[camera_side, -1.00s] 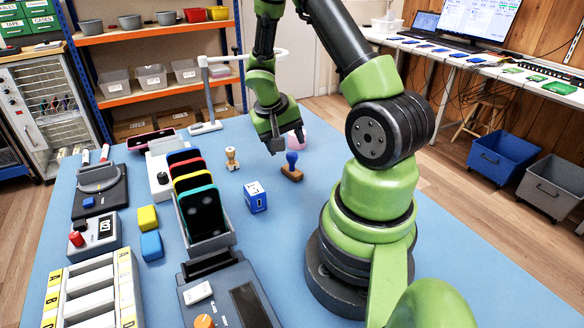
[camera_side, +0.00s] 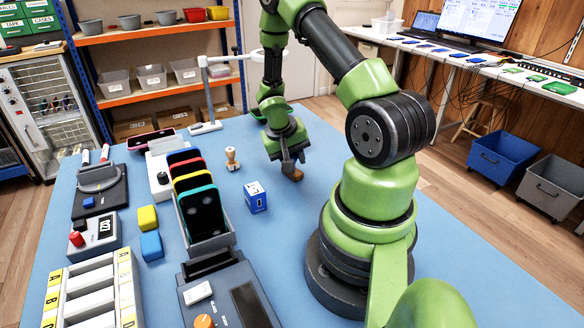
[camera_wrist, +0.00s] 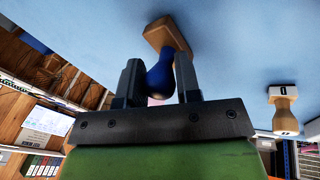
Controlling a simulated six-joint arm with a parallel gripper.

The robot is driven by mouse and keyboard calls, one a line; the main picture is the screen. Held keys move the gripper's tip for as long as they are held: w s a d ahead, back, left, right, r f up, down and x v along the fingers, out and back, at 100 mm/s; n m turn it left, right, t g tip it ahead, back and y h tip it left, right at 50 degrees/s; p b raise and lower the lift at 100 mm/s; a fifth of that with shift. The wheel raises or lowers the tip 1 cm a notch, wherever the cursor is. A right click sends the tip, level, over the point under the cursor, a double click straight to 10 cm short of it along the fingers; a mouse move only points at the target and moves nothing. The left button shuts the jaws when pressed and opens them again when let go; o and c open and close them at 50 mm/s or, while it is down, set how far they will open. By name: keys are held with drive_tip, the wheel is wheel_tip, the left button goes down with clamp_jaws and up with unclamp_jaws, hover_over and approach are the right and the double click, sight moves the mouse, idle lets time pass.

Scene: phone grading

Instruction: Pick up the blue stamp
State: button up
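The blue stamp has a rounded blue handle (camera_wrist: 160,78) and a wooden base (camera_wrist: 165,34). It stands on the blue mat (camera_side: 330,145). In the side view its base (camera_side: 292,174) shows just below my gripper (camera_side: 291,160), whose fingers hide the handle. In the wrist view my gripper (camera_wrist: 158,78) has one finger on each side of the blue handle. I cannot tell whether the fingers press on it or stand slightly apart.
A blue-and-white box (camera_side: 255,197) and a rack of phones (camera_side: 205,245) stand nearer the camera. The mat right of the box is clear.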

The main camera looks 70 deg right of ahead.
drive_tip(key=c, duration=0.3)
